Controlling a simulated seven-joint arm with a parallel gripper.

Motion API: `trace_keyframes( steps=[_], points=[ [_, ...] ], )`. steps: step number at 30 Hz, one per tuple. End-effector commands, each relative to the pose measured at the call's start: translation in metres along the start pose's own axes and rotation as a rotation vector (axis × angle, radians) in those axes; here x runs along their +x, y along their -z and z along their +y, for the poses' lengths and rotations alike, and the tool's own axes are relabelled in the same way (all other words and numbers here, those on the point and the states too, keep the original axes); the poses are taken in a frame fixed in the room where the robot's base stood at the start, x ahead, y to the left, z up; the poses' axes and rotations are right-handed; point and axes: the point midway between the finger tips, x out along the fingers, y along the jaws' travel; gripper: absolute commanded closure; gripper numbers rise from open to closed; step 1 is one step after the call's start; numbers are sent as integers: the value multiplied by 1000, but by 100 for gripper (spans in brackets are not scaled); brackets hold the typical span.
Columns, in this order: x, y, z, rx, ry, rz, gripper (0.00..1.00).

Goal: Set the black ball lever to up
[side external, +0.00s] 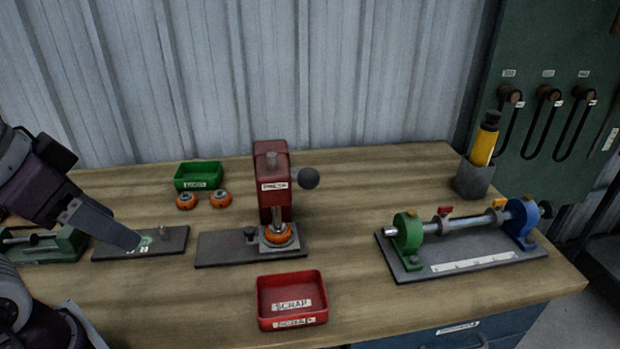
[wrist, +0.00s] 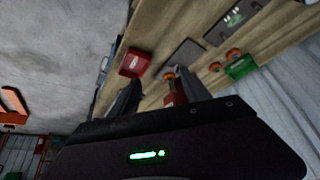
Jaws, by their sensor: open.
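The black ball lever (side external: 308,178) is on the right side of the red press (side external: 272,190). Its ball sits about level with the press's label, below the top of the head; its rod is barely visible. An orange part (side external: 279,235) sits on the press base under the ram. My gripper (side external: 138,243) is at the left, over the small dark plate, well apart from the lever. The wrist view shows its two fingers spread and empty (wrist: 158,75), with the red press partly hidden behind them; I cannot make out the ball there.
A red scrap tray (side external: 291,300) stands in front of the press. A green tray (side external: 198,176) and two orange parts (side external: 203,200) are behind left. A shaft fixture (side external: 460,260) and a grey holder with a yellow tool (side external: 475,180) are at the right. Bare bench lies between press and fixture.

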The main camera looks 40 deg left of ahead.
Motion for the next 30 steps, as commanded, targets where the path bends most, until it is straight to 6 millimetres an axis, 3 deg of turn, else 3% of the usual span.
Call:
trace_keyframes(
  steps=[4, 8, 14, 17, 20, 23, 25, 27, 30],
  points=[
    [-8, 5, 0, 0, 0, 3, 45],
    [-48, 27, 0, 0, 0, 9, 45],
    [-13, 44, -34, 549, 204, -283, 45],
    [5, 72, -45, 869, 345, -410, 45],
    [25, 117, -38, 1233, 538, -524, 45],
    [44, 169, -2, 1599, 791, -602, 45],
    [56, 198, 41, 1818, 991, -624, 45],
    [63, 218, 91, 1991, 1194, -617, 45],
    [77, 223, 148, 2136, 1420, -594, 45]
  ],
)
